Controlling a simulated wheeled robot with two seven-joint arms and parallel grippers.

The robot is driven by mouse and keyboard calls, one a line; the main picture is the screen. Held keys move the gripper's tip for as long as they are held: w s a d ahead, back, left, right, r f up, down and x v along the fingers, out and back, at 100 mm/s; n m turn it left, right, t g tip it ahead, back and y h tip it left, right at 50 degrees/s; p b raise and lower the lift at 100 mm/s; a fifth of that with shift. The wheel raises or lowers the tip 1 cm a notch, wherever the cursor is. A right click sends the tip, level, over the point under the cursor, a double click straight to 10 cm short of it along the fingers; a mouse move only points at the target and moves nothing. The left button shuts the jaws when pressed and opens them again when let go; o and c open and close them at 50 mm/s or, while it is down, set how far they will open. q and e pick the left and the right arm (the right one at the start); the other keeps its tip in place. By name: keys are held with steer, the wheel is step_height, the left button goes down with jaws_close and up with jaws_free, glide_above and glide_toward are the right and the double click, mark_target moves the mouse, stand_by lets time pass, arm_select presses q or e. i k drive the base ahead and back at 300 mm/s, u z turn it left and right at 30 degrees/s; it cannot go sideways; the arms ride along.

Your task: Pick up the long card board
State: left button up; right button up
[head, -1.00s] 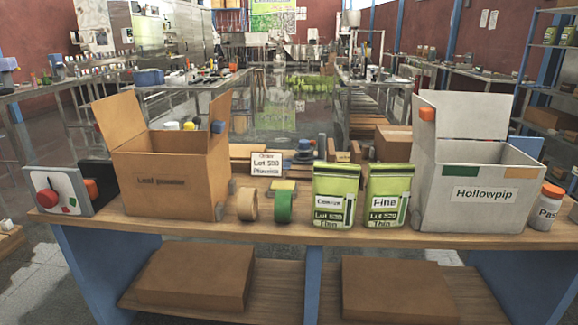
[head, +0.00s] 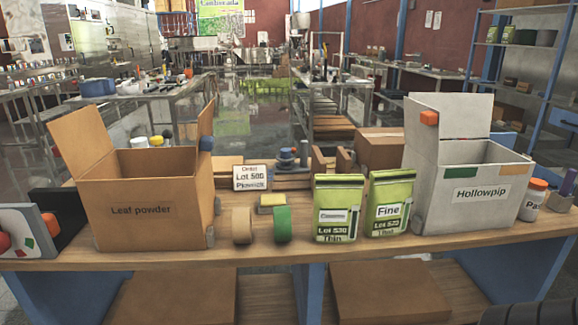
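No single item is clearly recognisable as the long card board. Two flat brown cardboard pieces lie on the lower shelf, a left one (head: 172,298) and a right one (head: 390,292), both cut off by the bottom edge. An open brown cardboard box marked "Leaf powder" (head: 140,208) stands on the table at left with flaps raised. A closed brown carton (head: 380,150) sits behind the green bags. Neither gripper shows. A dark ribbed shape (head: 528,314) enters at the bottom right corner, perhaps part of my arm.
On the wooden table (head: 300,252) stand an order card (head: 250,177), tape rolls (head: 282,224), two green bags (head: 338,208) (head: 389,202), a white "Hollowpip" box (head: 465,190) and a bottle (head: 533,200). A strip along the front edge is clear.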

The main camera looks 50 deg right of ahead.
mark_target(319, 164)
steer(key=i, duration=0.55)
steer(key=z, duration=2.3)
steer(key=i, duration=0.1)
steer(key=u, duration=0.3)
